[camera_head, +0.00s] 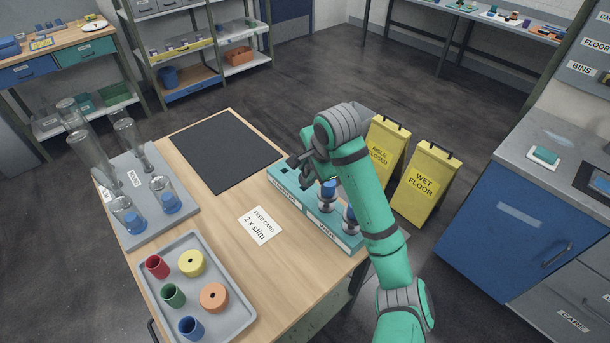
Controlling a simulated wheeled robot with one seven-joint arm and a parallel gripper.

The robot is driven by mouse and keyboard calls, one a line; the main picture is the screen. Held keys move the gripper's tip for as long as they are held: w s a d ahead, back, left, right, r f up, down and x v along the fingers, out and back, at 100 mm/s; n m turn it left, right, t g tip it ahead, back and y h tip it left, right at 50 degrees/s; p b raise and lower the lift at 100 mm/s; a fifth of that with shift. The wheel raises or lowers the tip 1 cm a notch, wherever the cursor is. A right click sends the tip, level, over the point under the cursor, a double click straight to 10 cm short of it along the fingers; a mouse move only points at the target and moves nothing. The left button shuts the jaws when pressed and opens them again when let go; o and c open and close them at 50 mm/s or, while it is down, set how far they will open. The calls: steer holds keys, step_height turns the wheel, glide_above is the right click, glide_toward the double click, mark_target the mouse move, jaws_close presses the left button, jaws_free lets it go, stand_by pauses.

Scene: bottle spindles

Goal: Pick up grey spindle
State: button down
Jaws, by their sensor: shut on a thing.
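The teal spindle rack (318,217) lies along the right edge of the wooden table. My gripper (300,173) is over the rack's far left part, low and close to it. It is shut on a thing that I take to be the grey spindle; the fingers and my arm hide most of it. Two spindles with blue tops and grey lower parts, one nearer the gripper (328,196) and one partly behind my arm (350,219), stand upright in the rack to the right of the gripper.
A grey tray (238,318) holds coloured rings and cups. A white card (260,225) reads "2 x slim". A grey board (128,181) bears glass bottles. A dark mat (224,150) lies bare. Yellow floor signs (427,180) stand beyond my arm.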

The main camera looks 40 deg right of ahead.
steer(key=s+a+r, duration=0.3)
steer(key=s+r, duration=0.4)
steer(key=s, duration=0.4)
steer(key=shift+s, duration=0.1)
stand_by(0.5)
